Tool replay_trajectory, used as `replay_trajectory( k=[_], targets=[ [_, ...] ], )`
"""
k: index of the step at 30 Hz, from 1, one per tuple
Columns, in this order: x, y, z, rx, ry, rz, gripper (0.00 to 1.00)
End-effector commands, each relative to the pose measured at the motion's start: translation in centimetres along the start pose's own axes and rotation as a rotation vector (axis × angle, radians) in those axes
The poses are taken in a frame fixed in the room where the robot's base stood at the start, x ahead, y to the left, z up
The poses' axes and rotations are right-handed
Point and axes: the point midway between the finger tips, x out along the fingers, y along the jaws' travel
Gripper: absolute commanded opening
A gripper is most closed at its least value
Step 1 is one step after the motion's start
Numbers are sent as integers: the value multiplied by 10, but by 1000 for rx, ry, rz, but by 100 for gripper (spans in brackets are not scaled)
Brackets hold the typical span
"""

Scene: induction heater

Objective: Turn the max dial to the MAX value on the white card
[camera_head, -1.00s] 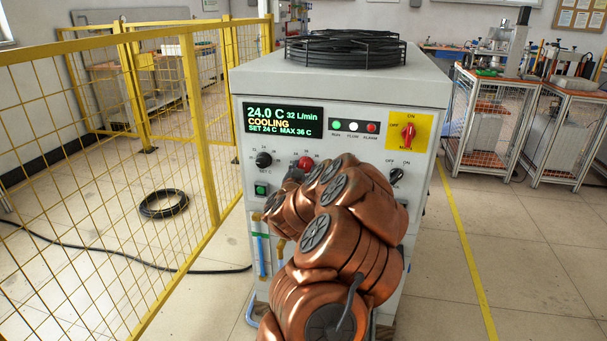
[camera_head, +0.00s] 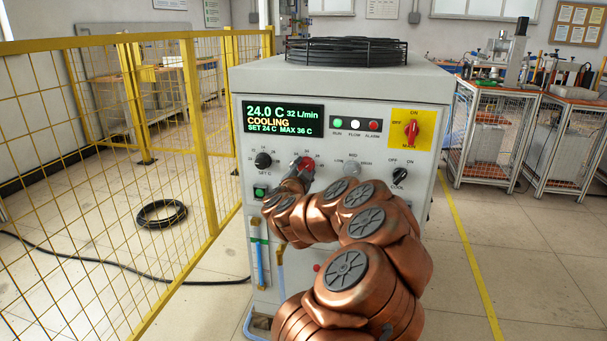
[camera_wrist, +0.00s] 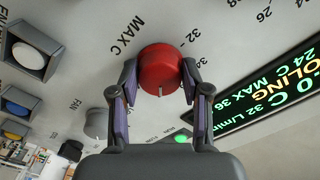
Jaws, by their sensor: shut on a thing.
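The max dial is a red knob on the front panel of the grey-white cabinet. It shows in the wrist view (camera_wrist: 160,70) next to the printed "MAX C", with scale numbers such as 32 around it. My gripper (camera_wrist: 160,80) is shut on the red dial, one finger on each side. In the head view the dial (camera_head: 307,164) is partly covered by my gripper (camera_head: 299,176). The display (camera_head: 283,119) reads 24.0 C, 32 L/min, COOLING, SET 24 C, MAX 36 C. No white card can be made out in these frames.
A black SET C knob (camera_head: 263,160) sits left of the red dial, a grey knob (camera_head: 351,168) to its right, and the COOL switch (camera_head: 399,176) farther right. A red main switch (camera_head: 411,131) is above. Yellow fencing (camera_head: 190,130) stands close on the left.

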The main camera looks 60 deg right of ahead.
Motion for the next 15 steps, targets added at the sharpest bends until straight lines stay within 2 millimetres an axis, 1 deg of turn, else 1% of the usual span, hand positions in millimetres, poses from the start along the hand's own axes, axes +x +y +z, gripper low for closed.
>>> replay_trajectory(
  k=[13,14,15],
  targets=[
    [0,1,0,12,1,2,12],
    [0,1,0,12,1,2,48],
    [0,1,0,12,1,2,52]
  ],
)
